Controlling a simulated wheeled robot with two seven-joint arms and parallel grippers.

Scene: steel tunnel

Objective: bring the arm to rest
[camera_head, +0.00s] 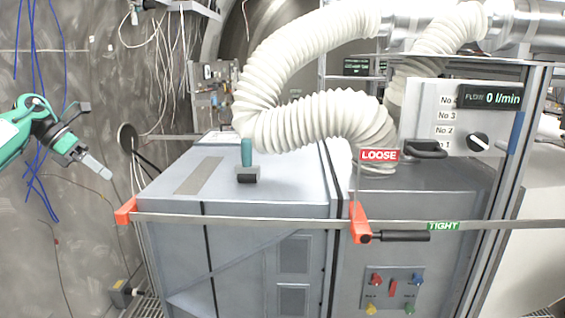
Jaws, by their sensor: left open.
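My left arm comes in from the left edge with teal links. Its left gripper (98,167) hangs in the air to the left of the grey cabinet (300,190), apart from it, with its pale fingers pointing down and to the right. It is open, though the gap between the fingers is hard to make out, and nothing shows between them. My right gripper is not in view.
A teal-handled tool (247,153) stands on the cabinet. White hoses (300,70) arch above. A flow panel (462,118) reads 0 l/min. Thin cables hang behind my arm.

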